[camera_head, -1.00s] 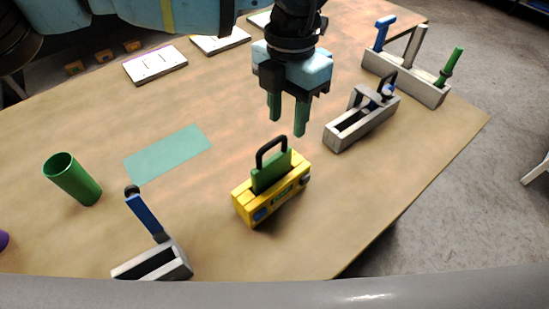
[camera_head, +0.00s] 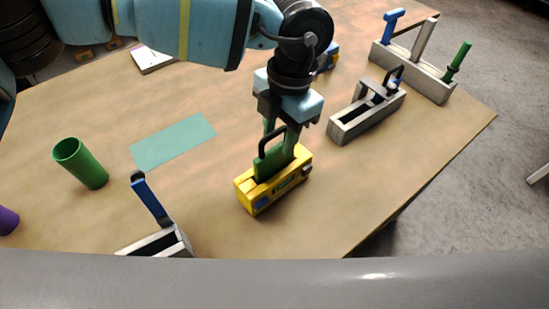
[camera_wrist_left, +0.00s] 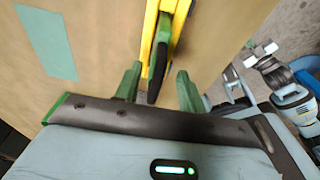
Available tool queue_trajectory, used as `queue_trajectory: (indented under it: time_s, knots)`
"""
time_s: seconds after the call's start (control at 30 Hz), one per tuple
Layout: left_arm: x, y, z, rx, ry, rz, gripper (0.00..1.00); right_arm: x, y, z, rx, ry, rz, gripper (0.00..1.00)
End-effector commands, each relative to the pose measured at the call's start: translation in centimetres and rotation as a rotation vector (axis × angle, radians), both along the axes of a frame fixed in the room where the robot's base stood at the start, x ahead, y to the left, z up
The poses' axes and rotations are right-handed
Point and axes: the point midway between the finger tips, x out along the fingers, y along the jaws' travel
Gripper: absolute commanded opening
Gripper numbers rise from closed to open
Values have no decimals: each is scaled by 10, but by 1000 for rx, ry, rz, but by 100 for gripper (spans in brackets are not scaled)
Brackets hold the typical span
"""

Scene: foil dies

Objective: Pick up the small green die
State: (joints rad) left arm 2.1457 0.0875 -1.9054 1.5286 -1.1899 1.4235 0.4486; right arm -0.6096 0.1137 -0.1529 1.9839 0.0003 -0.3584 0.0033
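The green die (camera_head: 276,165) stands upright in a yellow holder (camera_head: 262,196), with its black loop handle on top. My left gripper (camera_head: 281,143) is open above the holder, its green fingers at the handle's height. In the left wrist view the fingers (camera_wrist_left: 158,82) stand apart, with the black handle (camera_wrist_left: 157,72) between them. I see no finger pressed on the handle. The yellow holder (camera_wrist_left: 149,30) runs away from me in that view.
A grey holder with a black-handled die (camera_head: 368,113) stands to the right, and a rack of tools (camera_head: 413,72) lies behind it. A blue-handled piece (camera_head: 150,199) stands in a grey holder front left. A green cup (camera_head: 80,163) and flat teal mat (camera_head: 172,141) are left.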

Motion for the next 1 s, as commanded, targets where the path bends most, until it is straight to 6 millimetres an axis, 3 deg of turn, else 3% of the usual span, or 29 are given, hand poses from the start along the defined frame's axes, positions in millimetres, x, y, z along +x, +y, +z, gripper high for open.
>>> queue_trajectory:
  time_s: [0.23, 0.57, 0.87, 1.0]
  knots:
    - [-1, 6, -31, 0, 0, 0, 40, 4, 0, 5, 1, -11, 0, 0]
    - [-1, 7, -37, 0, 0, 0, 40, 3, 0, 5, 0, -9, 0, 0]
    - [-1, 7, -37, -1, -1, 0, 1, 3, 0, 5, 0, -9, 0, 0]
    - [-1, 7, -37, -1, -1, 0, 0, 3, 0, 5, 0, -9, 0, 0]
